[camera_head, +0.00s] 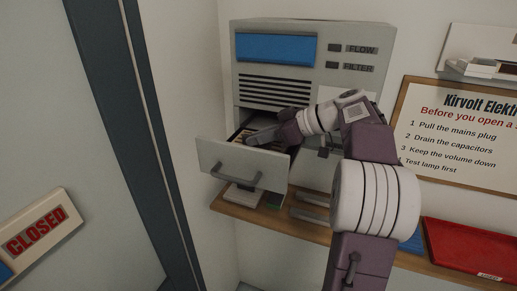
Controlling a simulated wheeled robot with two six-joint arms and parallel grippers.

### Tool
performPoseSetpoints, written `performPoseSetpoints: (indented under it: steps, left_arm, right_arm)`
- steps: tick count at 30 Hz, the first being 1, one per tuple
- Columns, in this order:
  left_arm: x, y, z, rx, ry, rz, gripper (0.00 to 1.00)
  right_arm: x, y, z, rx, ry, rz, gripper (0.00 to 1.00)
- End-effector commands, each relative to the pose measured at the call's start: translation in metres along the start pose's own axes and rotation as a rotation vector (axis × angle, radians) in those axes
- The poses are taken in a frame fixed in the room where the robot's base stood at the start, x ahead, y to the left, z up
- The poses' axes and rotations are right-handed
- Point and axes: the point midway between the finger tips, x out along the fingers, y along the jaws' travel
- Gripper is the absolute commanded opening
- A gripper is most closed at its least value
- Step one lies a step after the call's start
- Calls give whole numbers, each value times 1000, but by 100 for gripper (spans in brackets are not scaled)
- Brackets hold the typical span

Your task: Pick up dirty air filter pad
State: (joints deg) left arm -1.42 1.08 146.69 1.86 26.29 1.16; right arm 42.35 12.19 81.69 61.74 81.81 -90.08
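A grey machine (302,62) with a blue panel, dark vent slots and FLOW and FILTER labels stands on a wooden shelf against the wall. Its front drawer (232,162) is pulled out at the lower left. A small strip of something brownish and dark shows inside the drawer; I cannot tell whether it is the dirty air filter pad. My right gripper (258,137) reaches over the drawer's opening from the right, its fingertips at or just inside it. Its fingers are too small and overlapped to show whether they are open or hold anything. My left gripper is out of view.
The wooden shelf (228,207) carries a small light object (241,194) under the drawer. A red case (468,248) lies at the right. A framed notice (455,135) hangs on the wall. A dark door frame and a CLOSED sign (38,233) are at the left.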

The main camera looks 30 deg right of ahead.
Motion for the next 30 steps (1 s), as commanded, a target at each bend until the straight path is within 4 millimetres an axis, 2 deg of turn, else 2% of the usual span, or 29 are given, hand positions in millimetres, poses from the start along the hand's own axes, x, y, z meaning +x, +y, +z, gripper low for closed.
performPoseSetpoints:
  steps: [10, 14, 18, 22, 30]
  left_arm:
    - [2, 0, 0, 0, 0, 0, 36]
    - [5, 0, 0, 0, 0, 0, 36]
    - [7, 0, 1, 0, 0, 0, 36]
    - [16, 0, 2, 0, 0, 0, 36]
    - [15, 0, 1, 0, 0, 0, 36]
  right_arm:
    - [-1, 1, -1, 1, -5, -1, 0]
    - [-7, 1, -12, -2, -3, 0, 0]
    - [-18, 1, -32, -5, -2, 2, 0]
    - [-49, -6, -33, -1, -4, 7, 0]
    - [-113, -20, -40, 2, -3, 4, 0]
